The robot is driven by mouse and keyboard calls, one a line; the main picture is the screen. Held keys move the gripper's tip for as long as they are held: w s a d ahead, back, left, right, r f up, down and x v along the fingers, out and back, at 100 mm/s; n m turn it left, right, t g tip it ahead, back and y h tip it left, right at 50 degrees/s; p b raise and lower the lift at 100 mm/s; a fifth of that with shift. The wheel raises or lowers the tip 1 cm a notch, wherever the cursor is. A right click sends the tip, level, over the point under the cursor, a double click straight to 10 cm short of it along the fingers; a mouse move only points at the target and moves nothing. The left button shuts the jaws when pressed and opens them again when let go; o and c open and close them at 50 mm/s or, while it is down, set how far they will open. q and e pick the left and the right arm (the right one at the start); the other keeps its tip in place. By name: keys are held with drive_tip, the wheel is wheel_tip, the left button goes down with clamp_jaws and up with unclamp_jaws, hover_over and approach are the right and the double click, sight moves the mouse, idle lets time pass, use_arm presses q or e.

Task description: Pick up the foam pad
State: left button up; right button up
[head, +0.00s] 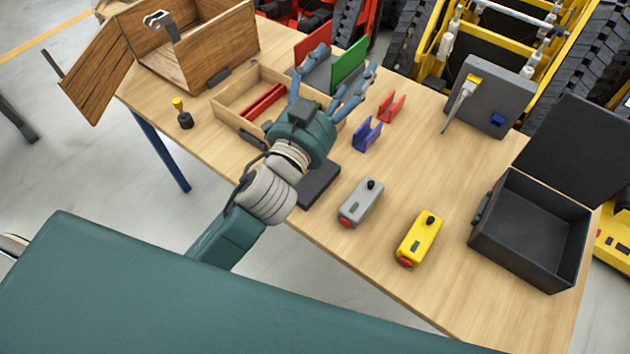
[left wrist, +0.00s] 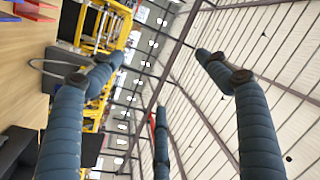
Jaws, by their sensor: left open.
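A dark, flat pad (head: 319,184), which looks like the foam pad, lies on the wooden table near its front edge. My left forearm and wrist cover part of its left side. My left gripper (head: 343,74) is above the table, beyond the pad and pointing away from it. Its blue-grey fingers are spread open, with nothing between them. In the left wrist view the open fingers (left wrist: 160,82) point toward the roof, and the pad is not in sight. My right gripper is not in view.
An open wooden box (head: 215,45) and a drawer tray (head: 228,105) are left. Blue (head: 367,134) and red (head: 391,106) brackets, a grey device (head: 360,204) and a yellow device (head: 418,240) stand right of the pad. An open black case (head: 527,238) is at right.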

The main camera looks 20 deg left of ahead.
use_arm(q)
drive_tip(key=s+d+r+m+g+h, duration=0.3)
drive_tip(key=s+d+r+m+h, duration=0.1)
drive_tip(key=d+r+m+h, duration=0.9)
drive_tip(key=s+d+f+m+g+h, duration=0.4)
drive_tip(key=s+d+m+g, duration=0.1)
drive_tip(key=d+m+g, duration=0.35)
drive_tip(key=m+g+y+p, duration=0.1)
drive_tip(key=m+g+y, duration=0.8)
drive_tip(key=y, duration=1.1)
hover_over(311, 177)
drive_tip(key=shift+m+t, duration=0.35)
drive_tip(key=shift+t, duration=0.3)
drive_tip(key=f, duration=3.1)
drive_tip(key=shift+s+a, duration=0.2)
drive_tip(key=shift+s, duration=0.1)
drive_tip(key=shift+w+d+f+p, duration=0.15)
drive_tip(key=shift+f+p, duration=0.35)
drive_tip(key=shift+f, duration=1)
drive_tip(key=shift+w+d+f+p, duration=0.15)
drive_tip(key=shift+f+p, duration=0.35)
drive_tip(key=shift+f, duration=0.95)
drive_tip(key=shift+a, duration=0.1)
drive_tip(key=c, duration=0.7)
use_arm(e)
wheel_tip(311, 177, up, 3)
